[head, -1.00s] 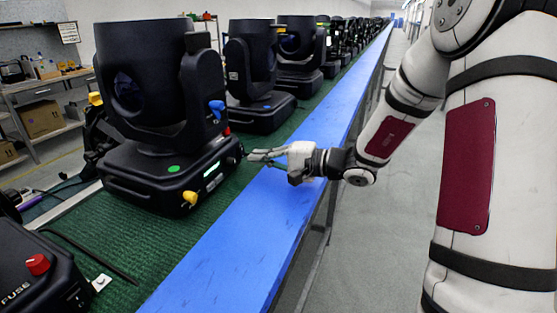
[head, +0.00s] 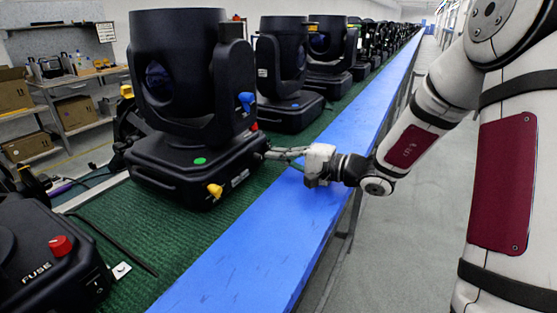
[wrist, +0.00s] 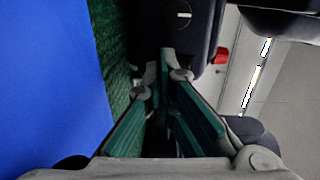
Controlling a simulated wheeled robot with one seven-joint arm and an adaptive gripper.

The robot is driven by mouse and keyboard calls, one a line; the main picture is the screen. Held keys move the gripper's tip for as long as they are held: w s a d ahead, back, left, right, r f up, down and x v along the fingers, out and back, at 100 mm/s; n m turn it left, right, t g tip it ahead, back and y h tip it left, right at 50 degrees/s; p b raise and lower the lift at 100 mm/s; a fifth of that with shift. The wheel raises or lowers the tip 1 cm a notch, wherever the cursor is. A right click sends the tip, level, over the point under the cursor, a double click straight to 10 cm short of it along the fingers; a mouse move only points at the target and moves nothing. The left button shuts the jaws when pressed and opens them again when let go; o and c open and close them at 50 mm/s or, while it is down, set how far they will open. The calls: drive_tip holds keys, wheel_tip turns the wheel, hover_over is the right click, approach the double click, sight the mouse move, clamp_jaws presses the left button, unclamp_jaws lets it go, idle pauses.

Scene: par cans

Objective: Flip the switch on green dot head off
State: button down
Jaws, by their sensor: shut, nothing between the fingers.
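The green dot head (head: 180,60) is a black moving-head light standing upright on the green mat, with a green dot (head: 199,161) on its base. The switch is hidden behind the fingers or too small to see.
More black heads, one with a blue dot (head: 295,106), stand in a row behind. A black unit with a red knob (head: 60,246) is at the front left. The blue bench edge (head: 230,262) and the grey aisle (head: 400,240) are clear.

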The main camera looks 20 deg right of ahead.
drive_tip(key=v, duration=1.2)
drive_tip(key=shift+r, duration=0.15)
